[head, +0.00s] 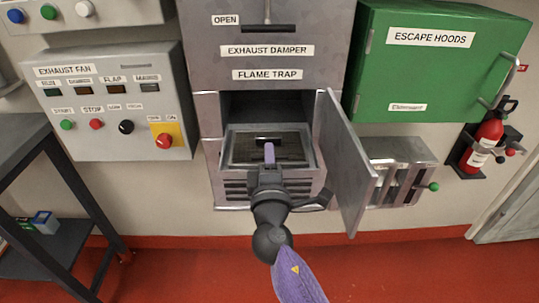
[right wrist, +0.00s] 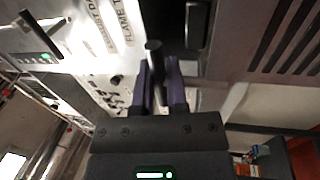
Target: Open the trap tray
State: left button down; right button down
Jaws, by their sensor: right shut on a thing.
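The flame trap cabinet (head: 270,75) is on the wall, and its grey door (head: 345,165) stands swung open to the right. The trap tray (head: 309,152), a metal frame around a dark mesh, sits in the lower part of the opening. Its dark handle (head: 260,140) shows at the purple fingertips of my right gripper (head: 269,152). In the right wrist view, a black bar (right wrist: 154,60) lies between the purple fingers (right wrist: 160,85), and the gripper is shut on it. My arm hides the tray's front middle. My left gripper is not in view.
The open door stands close to the right of my gripper. A grey control panel (head: 115,105) is on the left, a green escape hoods box (head: 435,60) and a fire extinguisher (head: 487,140) on the right. A dark shelf rack (head: 60,180) stands at the left.

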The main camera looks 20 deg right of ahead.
jog(key=c, duration=0.7)
grip_release()
jog(key=b+v, duration=0.1)
jog(key=v, duration=0.9)
jog(key=shift+f, duration=0.1)
